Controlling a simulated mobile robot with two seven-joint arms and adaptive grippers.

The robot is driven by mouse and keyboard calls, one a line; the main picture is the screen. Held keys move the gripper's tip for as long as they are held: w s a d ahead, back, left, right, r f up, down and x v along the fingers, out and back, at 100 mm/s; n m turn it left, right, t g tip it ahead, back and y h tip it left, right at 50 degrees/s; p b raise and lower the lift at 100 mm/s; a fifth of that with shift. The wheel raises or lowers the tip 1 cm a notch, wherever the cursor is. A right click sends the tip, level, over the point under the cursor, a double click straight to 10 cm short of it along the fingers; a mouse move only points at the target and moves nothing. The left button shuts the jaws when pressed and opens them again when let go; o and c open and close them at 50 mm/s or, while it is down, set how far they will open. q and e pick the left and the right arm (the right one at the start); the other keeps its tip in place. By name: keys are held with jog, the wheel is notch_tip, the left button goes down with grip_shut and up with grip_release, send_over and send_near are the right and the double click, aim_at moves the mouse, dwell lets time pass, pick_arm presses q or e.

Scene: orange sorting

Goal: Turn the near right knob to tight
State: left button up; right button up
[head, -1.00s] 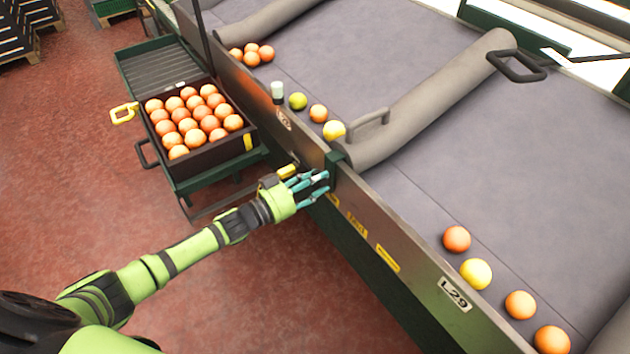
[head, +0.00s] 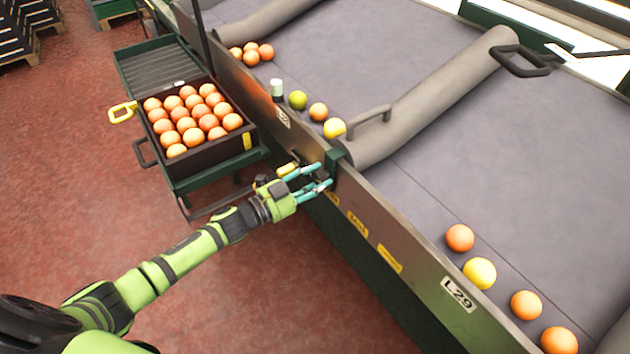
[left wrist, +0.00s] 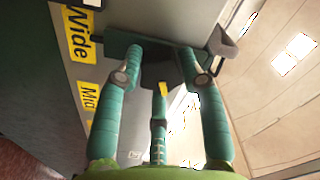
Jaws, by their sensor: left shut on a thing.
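My left gripper (head: 324,177) is at the outer side wall of the belt, below the near end of the grey padded roller bar. Its teal fingers are closed around a small dark knob (head: 323,175) beside the dark green bracket (head: 333,161). In the left wrist view the fingers (left wrist: 163,70) stand on both sides of the dark knob, with a third finger below. A yellow mark (left wrist: 163,88) shows between them. The knob is mostly hidden by the fingers. Yellow labels reading "Wide" (left wrist: 78,32) and "Mid" (left wrist: 89,98) are on the wall. My right gripper is not in view.
A dark crate of oranges (head: 202,155) stands on a green stand at the left. Loose fruit lies on the grey belt (head: 440,180). The red floor in front is clear.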

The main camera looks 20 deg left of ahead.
pick_arm(q)
jog(key=m+b, duration=0.1)
jog(key=m, duration=0.3)
jog(key=shift+f+m, duration=0.1)
jog(key=shift+m, duration=0.3)
dwell(0.4)
jog(key=o, duration=1.2)
jog(key=shift+c, duration=0.2)
jog(key=shift+a, duration=0.1)
jog(key=v, duration=1.2)
